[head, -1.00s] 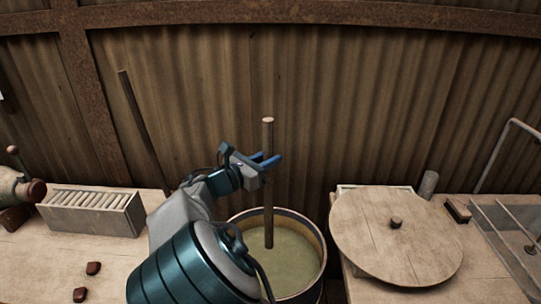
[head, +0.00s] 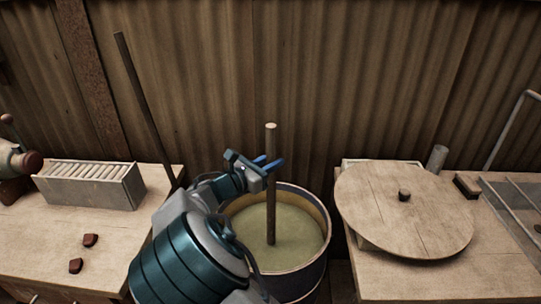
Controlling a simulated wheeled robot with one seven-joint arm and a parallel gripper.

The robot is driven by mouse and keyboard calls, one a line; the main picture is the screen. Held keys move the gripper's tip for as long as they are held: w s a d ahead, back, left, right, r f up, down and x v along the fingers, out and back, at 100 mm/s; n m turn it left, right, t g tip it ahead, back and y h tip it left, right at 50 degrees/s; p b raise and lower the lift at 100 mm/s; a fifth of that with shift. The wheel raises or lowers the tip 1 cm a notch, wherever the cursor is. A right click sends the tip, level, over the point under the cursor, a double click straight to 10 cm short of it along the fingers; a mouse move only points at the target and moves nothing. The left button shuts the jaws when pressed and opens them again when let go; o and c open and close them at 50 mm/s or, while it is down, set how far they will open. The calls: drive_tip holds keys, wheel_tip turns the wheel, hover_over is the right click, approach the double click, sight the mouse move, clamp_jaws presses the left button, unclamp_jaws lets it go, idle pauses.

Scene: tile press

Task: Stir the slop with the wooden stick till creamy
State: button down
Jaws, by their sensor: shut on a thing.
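The wooden stick (head: 271,205) stands nearly upright, its lower end sunk in the slop. The slop (head: 292,247) is a dull yellow-green liquid with a smooth-looking surface. It fills much of a round tub (head: 322,268) with a dark outer wall, standing between two benches. My gripper (head: 270,165) is shut on the stick at about the middle of its visible length, with blue fingers around it. The stick's lower tip is hidden under the slop. My arm covers the tub's left front side.
A round wooden lid (head: 400,232) lies on the right bench (head: 440,285), with a grey cylinder (head: 437,158) behind it. On the left bench (head: 40,255) are a slotted box (head: 120,192) and two brown pieces (head: 90,240). A long pole (head: 140,95) leans against the corrugated wall (head: 330,80).

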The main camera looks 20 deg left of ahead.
sight(271, 183)
drive_tip(key=shift+f+b, duration=1.3)
drive_tip(key=shift+f, duration=2.65)
drive_tip(key=shift+w, duration=0.1)
